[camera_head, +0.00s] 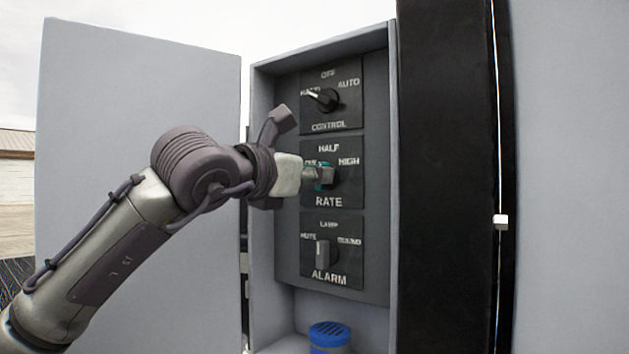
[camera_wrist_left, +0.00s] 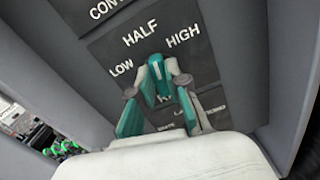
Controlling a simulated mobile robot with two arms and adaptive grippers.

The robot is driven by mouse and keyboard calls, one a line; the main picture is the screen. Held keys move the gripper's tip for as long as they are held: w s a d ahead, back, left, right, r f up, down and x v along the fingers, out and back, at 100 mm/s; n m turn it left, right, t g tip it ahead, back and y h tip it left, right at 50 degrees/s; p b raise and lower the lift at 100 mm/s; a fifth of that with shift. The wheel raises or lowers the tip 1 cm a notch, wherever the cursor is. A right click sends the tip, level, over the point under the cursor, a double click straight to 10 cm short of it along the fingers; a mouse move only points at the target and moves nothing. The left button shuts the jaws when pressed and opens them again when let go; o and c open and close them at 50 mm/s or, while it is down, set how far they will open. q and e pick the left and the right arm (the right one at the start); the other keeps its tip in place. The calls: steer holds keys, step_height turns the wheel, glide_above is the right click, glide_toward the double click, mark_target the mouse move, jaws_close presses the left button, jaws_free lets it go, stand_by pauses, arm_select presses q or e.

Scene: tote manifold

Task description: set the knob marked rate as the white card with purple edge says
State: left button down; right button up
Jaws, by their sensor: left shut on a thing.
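The rate knob (camera_wrist_left: 157,72) is teal with a pale line on its face, in the middle of the left wrist view. The line points roughly toward HALF; its exact setting is hard to tell. LOW is to its left and HIGH to its right. My left gripper (camera_wrist_left: 160,92) has its fingers on both sides of the knob and is shut on it. In the head view the gripper (camera_head: 316,173) reaches the RATE plate (camera_head: 350,190) from the left, partly hiding the LOW label and the knob. I cannot make out the white card with purple edge. My right gripper is not in view.
The control knob (camera_head: 326,99) is above and the alarm knob (camera_head: 322,253) below, in the same open grey cabinet (camera_head: 393,290). Its door (camera_head: 130,90) stands open at left. A blue-topped canister (camera_head: 329,336) is at the bottom. A black post (camera_head: 445,180) stands at right.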

arm_select(q)
steer(key=shift+s+d+m+b, duration=0.1)
steer(key=shift+m+b, duration=0.5)
steer(key=shift+m, duration=1.85)
steer(key=shift+s+m+b, duration=0.1)
steer(key=shift+m+b, duration=0.5)
steer(key=shift+m, duration=1.85)
steer(key=shift+w, duration=0.1)
steer(key=c, duration=1.1)
jaws_free()
steer(key=shift+c, duration=0.2)
steer(key=shift+f, duration=0.1)
steer(key=v, duration=1.2)
